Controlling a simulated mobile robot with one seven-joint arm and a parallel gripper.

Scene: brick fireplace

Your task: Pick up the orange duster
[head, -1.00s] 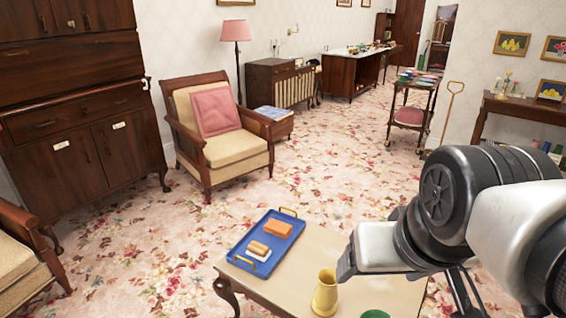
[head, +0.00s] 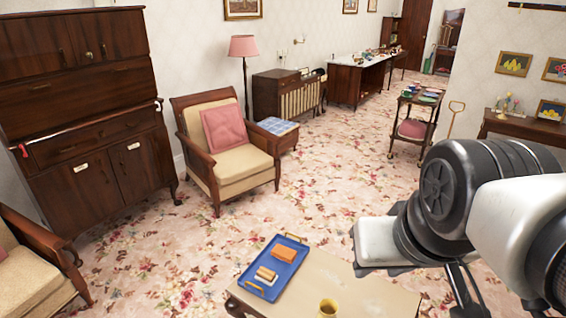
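An orange block (head: 285,253), which looks like the orange duster, lies in the far right part of a blue tray (head: 254,272) with brass handles. The tray stands on the left end of a pale-topped table (head: 345,282). A tan and white block-like item (head: 266,274) lies beside it in the tray, nearer to me. My arm fills the right side, and dark parts of my gripper (head: 466,290) hang at the lower right. The gripper is well to the right of the tray and apart from it. Its fingertips are not clear, and I see nothing held.
A cushioned armchair (head: 226,152) stands behind the table, and a dark cabinet (head: 85,110) at left. Patterned carpet between them is free.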

